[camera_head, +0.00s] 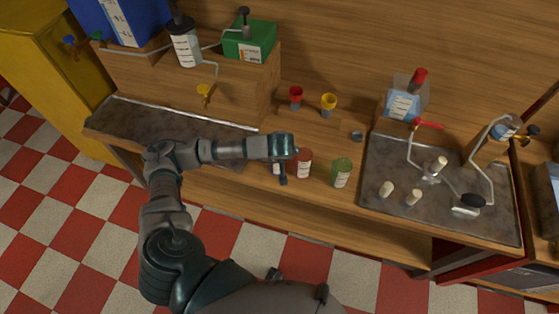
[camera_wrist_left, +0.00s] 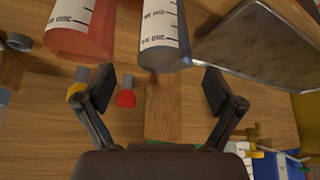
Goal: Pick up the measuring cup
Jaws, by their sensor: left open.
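Three measuring cups with white scale labels stand in a row near the front of the wooden counter. In the head view they are a red-brown cup (camera_head: 304,163), a green cup (camera_head: 341,173) and a third cup, mostly hidden by my left gripper (camera_head: 283,170). In the left wrist view, a grey-blue measuring cup (camera_wrist_left: 163,38) lies ahead of the gap between my open left fingers (camera_wrist_left: 160,88), nothing held. The red cup (camera_wrist_left: 80,28) is beside it, left of the gap. My right gripper is not in view.
Small red (camera_head: 296,97) and yellow (camera_head: 328,103) funnel-like pieces stand behind the cups. A right-hand metal tray (camera_head: 385,165) holds pale cylinders and bent pipes. Another metal tray (camera_head: 130,117) lies left, before a wooden block (camera_head: 140,72) carrying bottles and boxes.

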